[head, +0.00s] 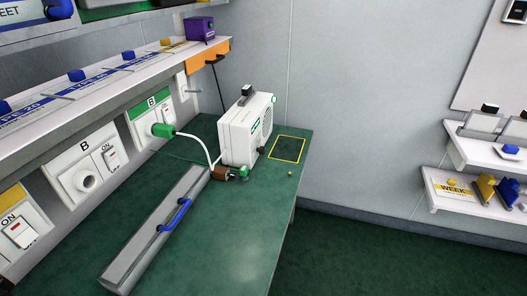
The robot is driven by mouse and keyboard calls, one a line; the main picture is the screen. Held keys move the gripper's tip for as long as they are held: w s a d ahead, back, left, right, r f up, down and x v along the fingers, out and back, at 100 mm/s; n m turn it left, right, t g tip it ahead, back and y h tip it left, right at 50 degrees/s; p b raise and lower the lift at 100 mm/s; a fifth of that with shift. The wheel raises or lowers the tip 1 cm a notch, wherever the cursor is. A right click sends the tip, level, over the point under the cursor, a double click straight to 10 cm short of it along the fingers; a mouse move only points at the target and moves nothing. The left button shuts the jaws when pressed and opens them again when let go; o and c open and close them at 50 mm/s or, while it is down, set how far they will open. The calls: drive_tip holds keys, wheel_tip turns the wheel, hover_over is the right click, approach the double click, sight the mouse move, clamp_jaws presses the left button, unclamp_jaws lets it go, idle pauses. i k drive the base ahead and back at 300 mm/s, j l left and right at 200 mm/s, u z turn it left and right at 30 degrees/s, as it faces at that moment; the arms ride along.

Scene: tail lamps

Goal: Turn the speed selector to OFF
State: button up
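A white boxy device (240,143) with a round grille on its right side stands on the far part of the green worktop. A black part (246,91) sticks up from its top. A small dark knob-like part (262,150) shows low at its near right edge. I cannot tell which of these is the speed selector, and no OFF mark on the device is readable. My gripper is not in view.
The green worktop (230,230) carries a long grey lidded case (155,232) with a blue handle (175,215). A green plug (163,131) sits in a wall socket, with a white cable (205,148). A yellow-outlined square (287,149) is empty. Shelves (460,192) stand right.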

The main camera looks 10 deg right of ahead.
sight(262, 149)
drive_tip(key=i+l+u, duration=0.1)
drive_tip(key=l, duration=0.2)
drive_tip(key=i+l+u, duration=0.1)
drive_tip(key=l, duration=0.25)
drive_tip(key=i+l+u, duration=0.1)
drive_tip(key=l, duration=0.25)
drive_tip(key=i+l+u, duration=0.1)
drive_tip(key=l, duration=0.25)
drive_tip(key=i+l+u, duration=0.1)
drive_tip(key=i+l, duration=0.15)
drive_tip(key=l, duration=0.15)
drive_tip(key=i+l+u, duration=0.3)
drive_tip(key=i+l, duration=0.2)
drive_tip(key=l, duration=0.3)
drive_tip(key=i+j, duration=0.1)
